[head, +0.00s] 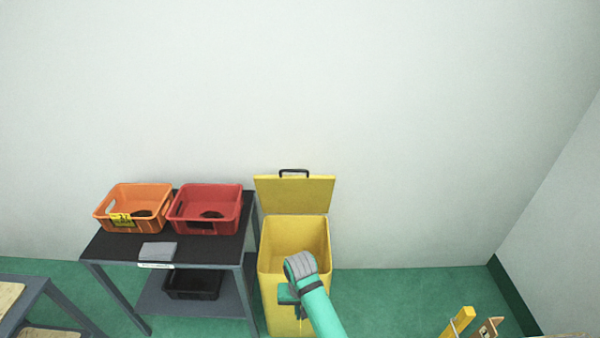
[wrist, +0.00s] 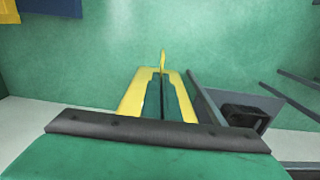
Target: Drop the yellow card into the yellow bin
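The yellow bin (head: 268,305) stands against the back wall with its lid (head: 295,194) tipped up and open. My gripper (head: 299,306) points down and shows in front of the bin's near side in the head view; its height and distance from the rim are hard to judge. In the wrist view my gripper (wrist: 163,75) is shut on the yellow card (wrist: 163,61), a thin edge-on strip sticking out past the fingertips. Most of the card is hidden between the fingers. Yellow surfaces beside the fingers look like the bin (wrist: 131,96).
A dark table (head: 205,251) left of the bin carries an orange crate (head: 112,222), a red crate (head: 222,223) and a grey item (head: 158,251). A black box (head: 193,286) sits on its lower shelf. Yellow bars (head: 459,321) stand at lower right.

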